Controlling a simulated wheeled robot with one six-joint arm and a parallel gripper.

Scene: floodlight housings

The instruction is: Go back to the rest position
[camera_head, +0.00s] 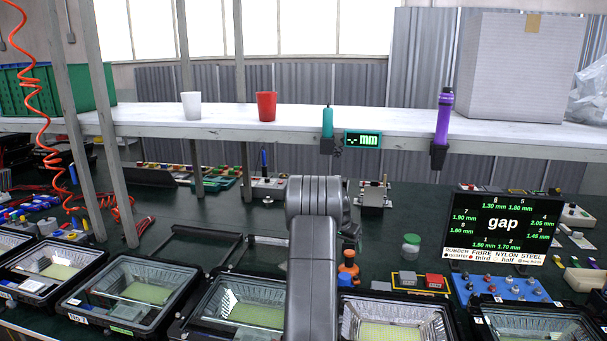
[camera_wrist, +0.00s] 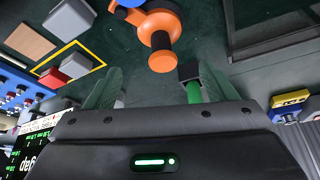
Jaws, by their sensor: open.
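My gripper (camera_wrist: 160,88) shows in the wrist view as two green fingers standing well apart. It is open, and nothing is held between the fingers. A small green piece with a black block (camera_wrist: 190,72) shows beside the right finger; I cannot tell what it is. An orange knobbed piece (camera_wrist: 158,42) is past the fingertips, apart from them. In the head view my grey arm rises at the lower middle over the bench, and my gripper is hidden behind it. The orange piece (camera_head: 347,268) stands just right of my arm there.
A display reading "gap" (camera_head: 503,225) stands at the right above a blue panel (camera_head: 497,288). A white shelf (camera_head: 220,125) crosses behind with a white cup (camera_head: 191,106) and a red cup (camera_head: 266,106). Grey posts stand at left.

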